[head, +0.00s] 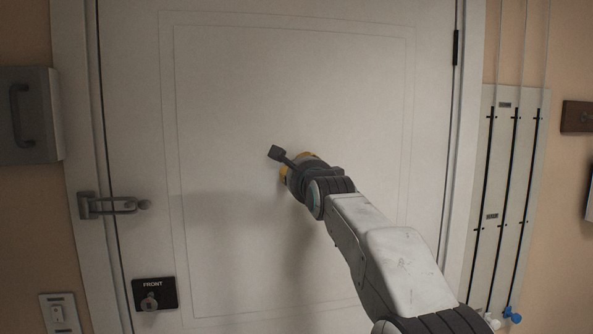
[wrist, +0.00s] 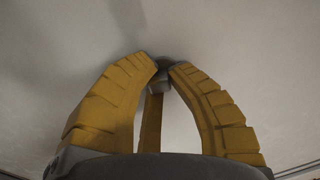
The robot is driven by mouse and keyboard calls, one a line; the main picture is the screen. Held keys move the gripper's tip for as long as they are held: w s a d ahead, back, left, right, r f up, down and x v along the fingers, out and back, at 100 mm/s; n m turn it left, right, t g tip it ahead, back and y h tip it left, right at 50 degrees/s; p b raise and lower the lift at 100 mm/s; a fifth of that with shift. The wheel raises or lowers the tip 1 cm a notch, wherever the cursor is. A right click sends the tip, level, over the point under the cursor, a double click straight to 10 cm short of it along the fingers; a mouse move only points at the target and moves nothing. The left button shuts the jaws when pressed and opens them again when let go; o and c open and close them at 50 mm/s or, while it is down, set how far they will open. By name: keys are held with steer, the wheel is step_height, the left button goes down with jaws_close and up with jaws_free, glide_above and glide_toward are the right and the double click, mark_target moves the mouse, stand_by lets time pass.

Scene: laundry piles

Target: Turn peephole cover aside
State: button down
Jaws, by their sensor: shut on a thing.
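The white door (head: 230,100) fills the middle of the head view. My gripper (head: 297,168) is against or very near the middle of the door, and its yellow fingers are mostly hidden behind my wrist. A small dark piece, seemingly the peephole cover (wrist: 164,62), shows between and just behind the tips. The fingers are shut on it and hide most of it. Its angle and the peephole itself cannot be made out.
A swing-bar latch (head: 115,205) and a black plate marked FRONT with a knob (head: 150,301) are at the door's left. A grey box with a handle (head: 28,115) hangs on the left wall. A panel with tubes (head: 507,200) stands right. The door face around my gripper is clear.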

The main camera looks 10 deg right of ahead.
steer(key=shift+a+f+m+b, duration=0.1)
steer(key=shift+a+m+b, duration=0.05)
steer(key=shift+m+b, duration=0.35)
steer(key=shift+a+r+m, duration=0.15)
steer(key=shift+r+m, duration=0.1)
steer(key=shift+m, duration=0.65)
steer(key=c, duration=1.1)
jaws_free()
steer(key=shift+c, duration=0.2)
steer(key=shift+s, duration=0.15)
steer(key=s, duration=1.1)
steer(key=shift+s, duration=0.35)
